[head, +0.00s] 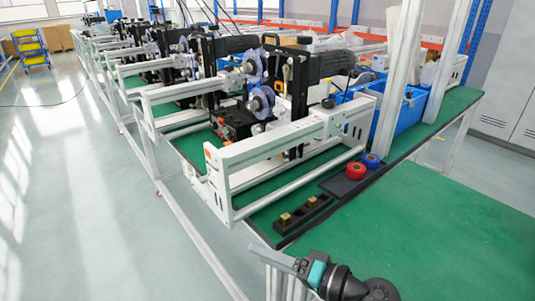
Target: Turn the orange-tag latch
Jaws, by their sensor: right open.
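A black strip (303,214) lies on the green bench top near its front edge, with two small brass-coloured blocks on it, a front one (285,218) and a back one (311,200). These may be latches, but I cannot make out an orange tag on either. A small orange mark (209,151) shows on the end of the white machine frame. My right gripper (262,251) is at the bottom centre, in front of and below the strip in the picture, apart from it. It is open and empty. My left gripper is out of view.
A red roll (356,170) and a blue roll (371,160) sit on a dark tray (340,186) behind the strip. The white machine frame (265,146) stands to the left and white posts (402,75) rise behind. The green table (430,240) at right is clear.

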